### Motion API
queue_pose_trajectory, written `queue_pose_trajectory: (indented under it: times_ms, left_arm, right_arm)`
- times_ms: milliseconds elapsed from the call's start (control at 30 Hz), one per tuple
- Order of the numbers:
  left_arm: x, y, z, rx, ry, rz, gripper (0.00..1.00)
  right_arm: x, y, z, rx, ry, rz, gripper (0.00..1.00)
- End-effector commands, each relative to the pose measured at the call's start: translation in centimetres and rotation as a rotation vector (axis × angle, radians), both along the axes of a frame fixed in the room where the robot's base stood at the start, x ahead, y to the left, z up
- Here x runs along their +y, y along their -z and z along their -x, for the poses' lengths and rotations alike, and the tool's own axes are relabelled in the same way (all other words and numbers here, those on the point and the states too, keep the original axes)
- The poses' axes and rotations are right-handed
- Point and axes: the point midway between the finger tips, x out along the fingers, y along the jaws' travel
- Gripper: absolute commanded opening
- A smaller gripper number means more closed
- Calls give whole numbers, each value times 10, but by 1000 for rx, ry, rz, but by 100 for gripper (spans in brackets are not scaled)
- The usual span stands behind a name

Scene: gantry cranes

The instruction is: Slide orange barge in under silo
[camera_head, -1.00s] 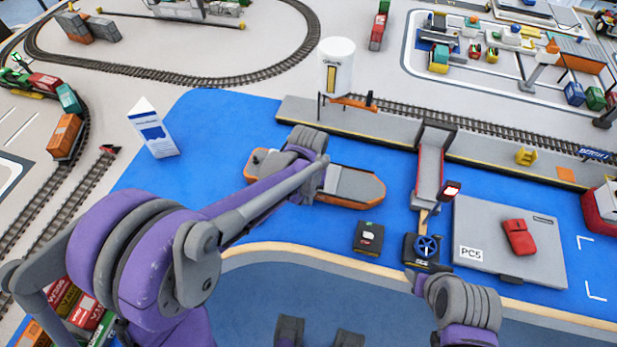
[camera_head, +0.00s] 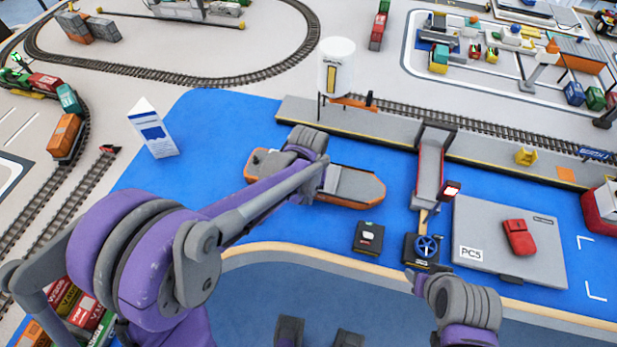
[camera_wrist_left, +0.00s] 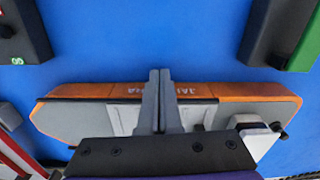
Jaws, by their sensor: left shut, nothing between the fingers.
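The orange barge (camera_head: 355,188) has a grey deck and orange sides and floats on the blue water mat, in front of the quay. The silo (camera_head: 337,66) is a white cylinder on thin legs on the quay behind it. My left gripper (camera_wrist_left: 160,74) is shut and empty, its fingertips over the barge's near orange side in the left wrist view, where the barge (camera_wrist_left: 85,92) lies crosswise. I cannot tell whether the fingers touch it. In the head view my left forearm hides part of the barge. My right gripper (camera_head: 413,282) is at bottom right, its fingers unclear.
The quay (camera_head: 390,131) runs behind the barge. A red-sided conveyor (camera_head: 429,172) stands to the right, with a blue handwheel (camera_head: 426,246) at its near end. A black box (camera_head: 369,238) lies nearer me. A grey platform (camera_head: 480,220) carries a red car. Blue water is clear left of the barge.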

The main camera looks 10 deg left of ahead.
Motion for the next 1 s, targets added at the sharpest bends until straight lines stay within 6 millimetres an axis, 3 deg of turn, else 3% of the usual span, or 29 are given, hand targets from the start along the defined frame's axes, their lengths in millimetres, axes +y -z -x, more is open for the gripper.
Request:
queue_pose_trajectory:
  times_ms: [267, 1000]
  left_arm:
    - [0, 0, -2, 0, 0, 0, 0]
    - [3, 0, -40, -1, -1, 0, 0]
  right_arm:
    - [0, 0, 0, 0, 0, 0, 50]
    - [0, 1, 0, 0, 0, 0, 50]
